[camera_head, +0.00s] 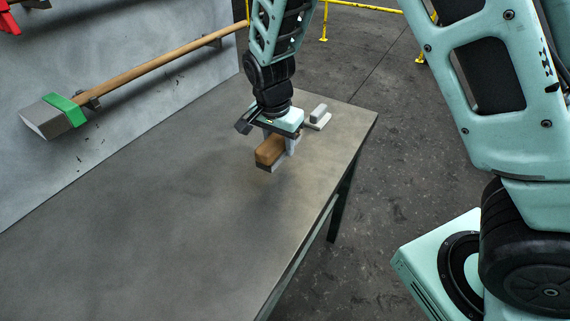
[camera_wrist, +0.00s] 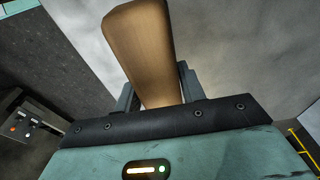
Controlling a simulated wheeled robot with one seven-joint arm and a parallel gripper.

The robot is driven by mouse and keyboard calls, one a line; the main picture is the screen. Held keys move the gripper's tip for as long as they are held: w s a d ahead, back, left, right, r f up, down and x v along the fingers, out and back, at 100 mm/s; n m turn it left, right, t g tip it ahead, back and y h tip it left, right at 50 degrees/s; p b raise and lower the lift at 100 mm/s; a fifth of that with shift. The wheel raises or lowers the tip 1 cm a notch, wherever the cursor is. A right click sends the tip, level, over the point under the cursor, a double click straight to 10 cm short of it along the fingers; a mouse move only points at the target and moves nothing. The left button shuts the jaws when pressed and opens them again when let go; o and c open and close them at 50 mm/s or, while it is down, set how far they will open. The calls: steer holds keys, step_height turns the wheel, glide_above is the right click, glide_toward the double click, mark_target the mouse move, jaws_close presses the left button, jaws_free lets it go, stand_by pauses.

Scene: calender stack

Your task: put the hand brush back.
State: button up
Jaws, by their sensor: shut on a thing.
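The hand brush (camera_head: 269,152) has a brown wooden body with a grey underside. My gripper (camera_head: 280,141) is shut on it near the far end of the grey table (camera_head: 190,215), pointing down. In the wrist view the brush's long wooden body (camera_wrist: 142,45) stands out between the two fingers of my gripper (camera_wrist: 157,90). The brush looks level and low over the table top; I cannot tell whether it touches. The part behind my fingers is hidden.
A pale grey block on a flat base (camera_head: 317,118) stands just right of my gripper, near the table's far edge. The near table top is clear.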

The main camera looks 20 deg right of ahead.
mark_target(281, 171)
steer(key=shift+f, duration=3.4)
steer(key=shift+f, duration=0.15)
steer(key=o, duration=0.9)
steer(key=shift+o, duration=0.2)
